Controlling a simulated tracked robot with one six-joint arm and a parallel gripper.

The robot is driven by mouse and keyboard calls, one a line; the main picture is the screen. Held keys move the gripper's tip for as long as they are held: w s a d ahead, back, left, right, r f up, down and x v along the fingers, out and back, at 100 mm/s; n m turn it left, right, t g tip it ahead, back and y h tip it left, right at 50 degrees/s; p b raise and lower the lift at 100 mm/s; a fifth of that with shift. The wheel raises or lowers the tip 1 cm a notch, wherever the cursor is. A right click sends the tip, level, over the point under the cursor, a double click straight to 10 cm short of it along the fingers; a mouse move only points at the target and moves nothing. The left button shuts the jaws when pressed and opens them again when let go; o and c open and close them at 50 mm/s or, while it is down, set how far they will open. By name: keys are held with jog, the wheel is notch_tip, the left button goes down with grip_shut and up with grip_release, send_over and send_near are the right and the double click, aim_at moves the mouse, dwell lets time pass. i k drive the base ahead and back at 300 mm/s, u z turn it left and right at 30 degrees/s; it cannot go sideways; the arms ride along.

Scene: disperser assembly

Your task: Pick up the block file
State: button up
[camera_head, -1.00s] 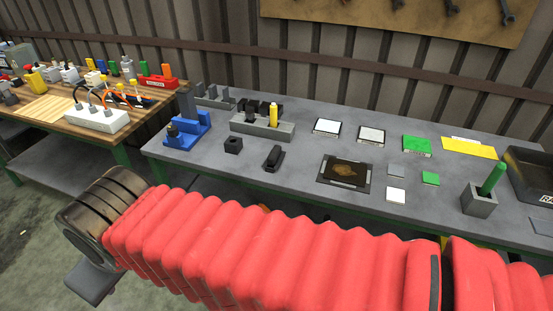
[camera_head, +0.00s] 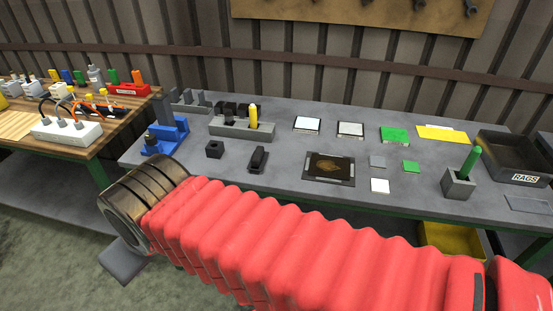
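I cannot tell for certain which thing is the block file. A small black block-shaped tool (camera_head: 258,159) lies on the near part of the grey bench (camera_head: 225,187), left of the middle. A small dark cube with a hole in its top (camera_head: 215,150) is left of it. A green-handled tool (camera_head: 471,160) stands in a grey block holder (camera_head: 457,185) at the right of the bench. My red-sleeved arm crosses the foreground, apart from these things in the picture. My gripper fingers are not in view.
A grey rack with a yellow piece (camera_head: 253,117) and a blue fixture (camera_head: 166,135) stand at the back left. Flat white and green pieces, a dark plate (camera_head: 329,168) and a black RAGS bin (camera_head: 516,158) are further right. A wooden bench is at the left.

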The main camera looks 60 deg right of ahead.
aim_at(257, 161)
jog(key=z, duration=0.7)
jog(key=i, duration=1)
jog(key=z, duration=0.05)
